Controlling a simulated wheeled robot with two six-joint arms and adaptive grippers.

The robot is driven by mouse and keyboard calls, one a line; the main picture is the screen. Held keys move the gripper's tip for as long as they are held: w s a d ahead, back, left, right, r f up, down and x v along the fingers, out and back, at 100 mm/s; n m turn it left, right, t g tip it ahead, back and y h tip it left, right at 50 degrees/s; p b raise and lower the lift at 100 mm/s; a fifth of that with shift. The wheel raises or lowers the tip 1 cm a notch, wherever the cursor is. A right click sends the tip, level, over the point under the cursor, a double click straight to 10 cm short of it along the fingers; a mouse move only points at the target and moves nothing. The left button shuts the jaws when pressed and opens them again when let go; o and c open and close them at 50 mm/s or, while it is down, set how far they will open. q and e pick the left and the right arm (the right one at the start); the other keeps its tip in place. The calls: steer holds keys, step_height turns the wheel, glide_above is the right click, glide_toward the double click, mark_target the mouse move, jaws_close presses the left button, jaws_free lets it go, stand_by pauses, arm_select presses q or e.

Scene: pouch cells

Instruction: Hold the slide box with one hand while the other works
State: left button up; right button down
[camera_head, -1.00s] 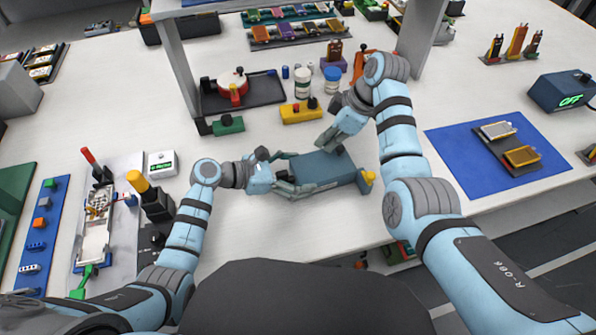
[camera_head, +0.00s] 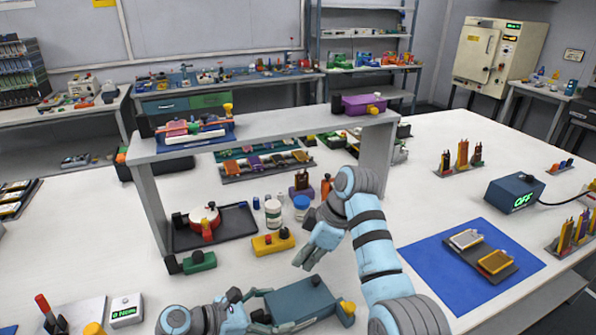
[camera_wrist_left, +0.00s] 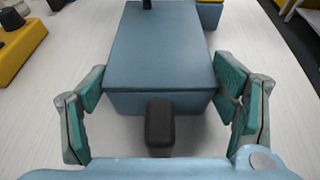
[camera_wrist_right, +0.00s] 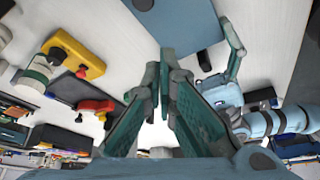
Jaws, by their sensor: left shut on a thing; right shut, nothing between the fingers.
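The slide box (camera_head: 300,302) is a blue-grey block with a dark knob on its lid and a yellow part at its right end. It lies on the white table at the bottom of the head view. My left gripper (camera_head: 262,308) is shut on it from the left; in the left wrist view its fingers (camera_wrist_left: 160,95) grip the near end of the box (camera_wrist_left: 160,50) on both sides. My right gripper (camera_head: 304,258) is shut and empty, just above and behind the box. The right wrist view shows its fingers (camera_wrist_right: 160,90) close together, with the box (camera_wrist_right: 178,22) beyond them.
A yellow block (camera_head: 272,244), white jars (camera_head: 273,213) and a dark tray (camera_head: 236,226) stand behind the box. A grey shelf (camera_head: 255,130) spans the back. A blue mat (camera_head: 425,262) with two framed cells lies to the right.

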mark_target(298, 290)
step_height(298, 290, down, 8)
steer(key=shift+r, duration=0.1)
stand_by(1.4)
steer(key=shift+s+a+r, duration=0.1)
steer(key=shift+a+r, duration=0.15)
steer(key=shift+r, duration=0.75)
steer(key=shift+s+a+r, duration=0.15)
steer(key=shift+a+r, duration=0.05)
steer(key=shift+r, duration=0.75)
steer(key=shift+s+a+r, duration=0.1)
steer(key=shift+a+r, duration=0.15)
steer(key=shift+r, duration=0.75)
steer(key=shift+r, duration=0.1)
steer(key=f, duration=0.2)
steer(key=d+f, duration=0.1)
steer(key=f, duration=0.3)
steer(key=shift+w+d+f, duration=0.1)
steer(key=shift+w+d, duration=0.05)
steer(key=shift+w, duration=0.2)
